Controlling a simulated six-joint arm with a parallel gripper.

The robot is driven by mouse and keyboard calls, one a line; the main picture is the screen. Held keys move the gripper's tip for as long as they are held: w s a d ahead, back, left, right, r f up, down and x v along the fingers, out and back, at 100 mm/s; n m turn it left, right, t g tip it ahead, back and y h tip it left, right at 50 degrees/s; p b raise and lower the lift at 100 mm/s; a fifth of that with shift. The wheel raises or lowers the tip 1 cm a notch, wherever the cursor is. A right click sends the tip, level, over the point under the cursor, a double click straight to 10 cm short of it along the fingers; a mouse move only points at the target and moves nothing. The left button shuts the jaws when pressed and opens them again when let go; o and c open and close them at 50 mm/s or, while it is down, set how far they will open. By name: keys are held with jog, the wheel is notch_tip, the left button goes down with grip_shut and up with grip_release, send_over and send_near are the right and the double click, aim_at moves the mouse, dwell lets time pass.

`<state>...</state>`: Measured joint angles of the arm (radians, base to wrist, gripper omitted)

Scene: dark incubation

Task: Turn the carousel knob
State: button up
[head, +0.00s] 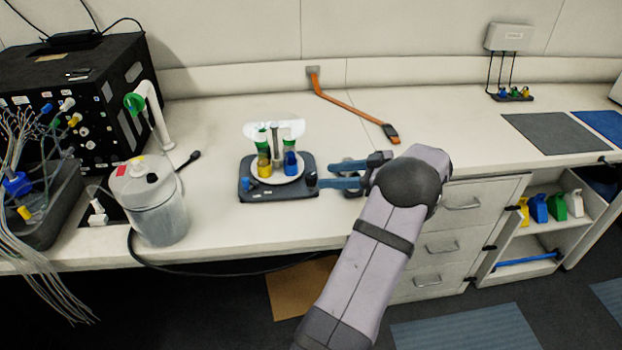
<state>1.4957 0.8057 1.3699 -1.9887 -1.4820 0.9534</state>
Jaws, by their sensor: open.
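The carousel (289,176) has a white round plate on a dark blue-grey base (258,191) on the bench. Green-capped tubes stand on it, one with yellow (264,166) and one with blue (290,164) at its lower part. A clear upright piece is behind them. A small dark knob (311,179) stands at the base's right side. My gripper (328,175) comes in from the right, low over the bench, with bluish fingers pointing left at the knob. It is open. The near fingertip is close to the knob; I cannot tell whether it touches.
A clear lidded jar (155,205) and a black box with cables (75,95) stand at the left. An orange strap (350,108) lies behind. A grey mat (555,133) is at the right. The bench's front edge runs just before the carousel.

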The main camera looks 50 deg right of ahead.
aim_at(313, 176)
jog(key=shift+p+x, duration=0.8)
jog(key=shift+x, duration=2.8)
jog(key=c, duration=1)
jog(key=shift+c, duration=0.2)
jog(key=shift+r, duration=0.1)
